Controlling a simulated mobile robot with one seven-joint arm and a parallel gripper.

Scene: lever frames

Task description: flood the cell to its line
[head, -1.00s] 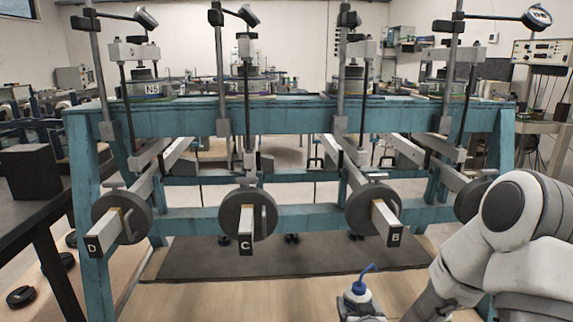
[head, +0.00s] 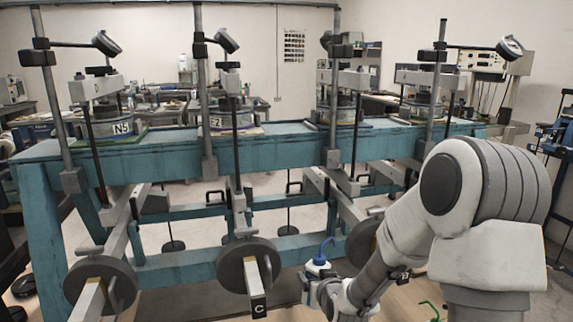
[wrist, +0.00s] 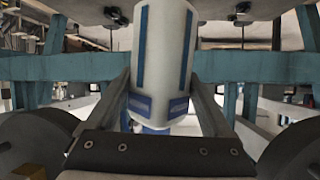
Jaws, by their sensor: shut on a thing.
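My gripper (head: 315,284) is shut on a wash bottle (head: 318,266) with a white body and a blue cap and spout. It holds the bottle upright, low in front of the blue frame, right of the lever end marked C. In the wrist view the white body with blue stripes (wrist: 165,55) fills the middle between my gripper's fingers (wrist: 160,108). Several cells stand on the frame's top, among them one tagged N5 (head: 122,128) and one whose tag reads like EZ (head: 217,122). Water levels and fill lines are too small to tell.
The blue frame (head: 180,160) spans the view. Lever arms with round weights (head: 245,262) stick out towards me. Upright rods and dial gauges (head: 227,40) rise above the cells. A control box (head: 482,61) stands at the back right.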

